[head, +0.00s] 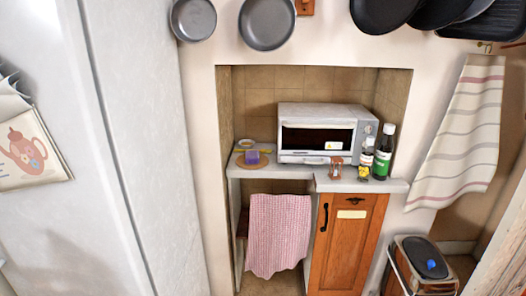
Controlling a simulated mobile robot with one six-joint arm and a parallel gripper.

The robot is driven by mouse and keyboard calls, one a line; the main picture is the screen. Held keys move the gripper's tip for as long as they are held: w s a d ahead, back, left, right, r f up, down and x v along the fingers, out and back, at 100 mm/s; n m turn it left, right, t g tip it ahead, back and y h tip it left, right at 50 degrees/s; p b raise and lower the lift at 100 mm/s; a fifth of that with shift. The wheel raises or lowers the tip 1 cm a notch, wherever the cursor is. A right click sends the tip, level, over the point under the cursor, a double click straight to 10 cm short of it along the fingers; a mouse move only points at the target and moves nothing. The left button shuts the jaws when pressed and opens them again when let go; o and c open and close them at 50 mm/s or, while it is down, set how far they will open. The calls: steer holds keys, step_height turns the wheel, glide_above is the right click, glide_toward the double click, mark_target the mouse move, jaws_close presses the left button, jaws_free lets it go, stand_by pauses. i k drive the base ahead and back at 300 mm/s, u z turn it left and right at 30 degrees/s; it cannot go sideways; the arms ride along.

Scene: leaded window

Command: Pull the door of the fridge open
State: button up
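A tall pale grey appliance fills the left of the head view, and it looks like the fridge. Its front panel (50,90), probably the door, carries a paper holder (32,150) with a teapot picture. A dark vertical seam separates this panel from the paler, textured side face (145,110). The seam looks narrow, and the panel appears shut. No handle can be made out on it. The top and bottom of the appliance are cut off by the frame. My gripper is not in view.
Right of the fridge, an alcove holds a toaster oven (318,132) and bottles (383,152) on a counter (375,185). Below are a checked cloth (278,232) and a wooden cabinet (347,245). Pans (267,22) hang above. A bin (422,265) stands at lower right.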

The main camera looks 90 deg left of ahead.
mark_target(77, 237)
steer(key=u, duration=1.4)
steer(key=k, duration=0.1)
steer(key=u, duration=3.05)
steer(key=k, duration=0.85)
steer(key=z, duration=0.05)
steer(key=i, duration=1.35)
steer(key=u, duration=0.4)
